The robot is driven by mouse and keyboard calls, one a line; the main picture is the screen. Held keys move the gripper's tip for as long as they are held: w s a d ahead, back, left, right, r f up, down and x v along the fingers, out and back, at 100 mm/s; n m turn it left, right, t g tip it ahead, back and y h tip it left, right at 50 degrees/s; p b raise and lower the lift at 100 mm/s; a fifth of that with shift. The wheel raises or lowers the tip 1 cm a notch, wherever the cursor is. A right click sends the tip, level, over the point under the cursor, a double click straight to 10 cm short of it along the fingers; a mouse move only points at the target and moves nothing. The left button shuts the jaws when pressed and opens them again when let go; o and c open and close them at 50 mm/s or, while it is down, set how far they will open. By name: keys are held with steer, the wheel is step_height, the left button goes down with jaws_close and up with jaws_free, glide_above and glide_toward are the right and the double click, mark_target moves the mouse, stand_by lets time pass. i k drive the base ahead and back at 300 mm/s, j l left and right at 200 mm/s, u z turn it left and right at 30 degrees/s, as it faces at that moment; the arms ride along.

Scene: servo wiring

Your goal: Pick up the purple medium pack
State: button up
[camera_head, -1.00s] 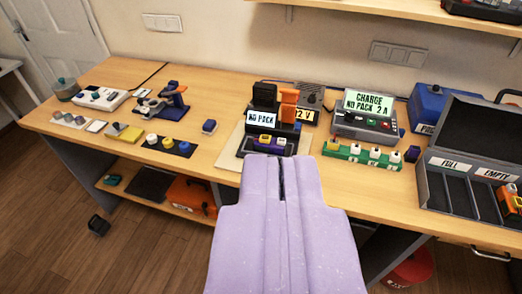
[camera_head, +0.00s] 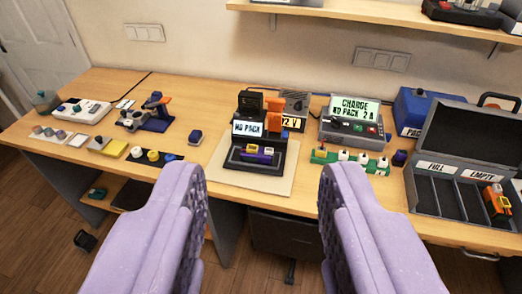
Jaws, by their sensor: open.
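My gripper (camera_head: 263,178) is open and empty, its two pale lilac fingers wide apart in front of the workbench. A small dark purple block (camera_head: 400,157) stands on the bench at the right end of a green strip, beyond the right finger. A small dark blue block (camera_head: 195,137) stands alone left of the black test stand, beyond the left fingertip. A purple strip (camera_head: 257,158) shows low on the stand, under yellow and white knobs, between the fingers in the picture. I cannot tell for certain which one is the purple medium pack. My gripper touches none of these.
The black test stand (camera_head: 247,128) reads "NO PACK" and stands on a pale board (camera_head: 281,182). A charger (camera_head: 350,124) reads "NO PACK 2 A". An open case (camera_head: 427,208) with "FULL" and "EMPTY" labels is at right. A shelf (camera_head: 330,12) hangs above.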

mark_target(250, 152)
steer(key=i+j+z, duration=0.25)
steer(key=i, duration=0.25)
steer(key=i+j+z, duration=0.3)
steer(key=i+j, duration=0.15)
steer(key=j, duration=0.15)
steer(key=i+j+z, duration=0.25)
steer(key=i+j, duration=0.2)
steer(key=i+j+z, duration=0.25)
steer(key=j, duration=0.5)
steer(key=i+l, duration=0.05)
steer(key=i, duration=0.05)
